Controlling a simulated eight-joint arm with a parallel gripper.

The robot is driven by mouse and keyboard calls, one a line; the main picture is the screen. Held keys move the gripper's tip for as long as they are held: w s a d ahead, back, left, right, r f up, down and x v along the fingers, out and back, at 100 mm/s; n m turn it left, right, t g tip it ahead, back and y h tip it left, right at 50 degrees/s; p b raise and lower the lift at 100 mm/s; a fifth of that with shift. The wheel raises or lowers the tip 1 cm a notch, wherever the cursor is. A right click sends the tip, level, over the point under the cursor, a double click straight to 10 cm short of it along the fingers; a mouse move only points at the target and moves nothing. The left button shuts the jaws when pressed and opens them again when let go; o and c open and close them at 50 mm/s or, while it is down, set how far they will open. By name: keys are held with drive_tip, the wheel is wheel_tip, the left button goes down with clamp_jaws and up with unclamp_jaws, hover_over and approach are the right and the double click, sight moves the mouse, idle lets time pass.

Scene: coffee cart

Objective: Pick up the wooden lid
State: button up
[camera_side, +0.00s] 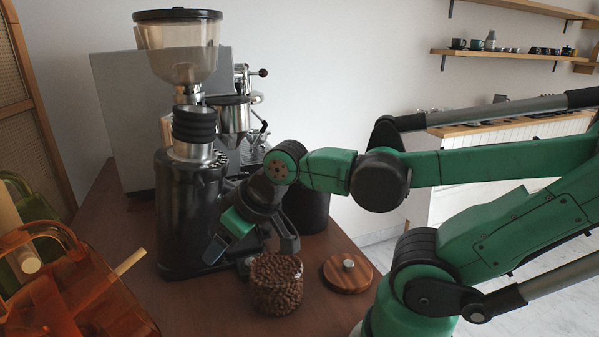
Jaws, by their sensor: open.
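The wooden lid (340,277) is a round, striped brown disc with a small metal knob. It lies flat on the table, right of a glass jar of coffee beans (277,284). My gripper (228,262) is open, just left of and above the jar, in front of the grinder. It is apart from the lid, with the jar between them. Nothing shows between its fingers. The lid is in clear view.
A black coffee grinder (190,215) with a hopper stands behind my gripper. An espresso machine (120,120) is further back. A dark container (308,208) stands behind the lid. Orange and green translucent bins (75,290) fill the left front. The table's right edge is near the lid.

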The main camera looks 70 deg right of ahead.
drive_tip(key=shift+r, duration=0.1)
wheel_tip(320, 180, up, 5)
drive_tip(key=m+g, duration=0.4)
drive_tip(key=g, duration=0.3)
hover_over(348, 263)
wheel_tip(348, 263, down, 10)
drive_tip(key=shift+d+f, duration=0.15)
drive_tip(key=shift+f, duration=3.4)
clamp_jaws()
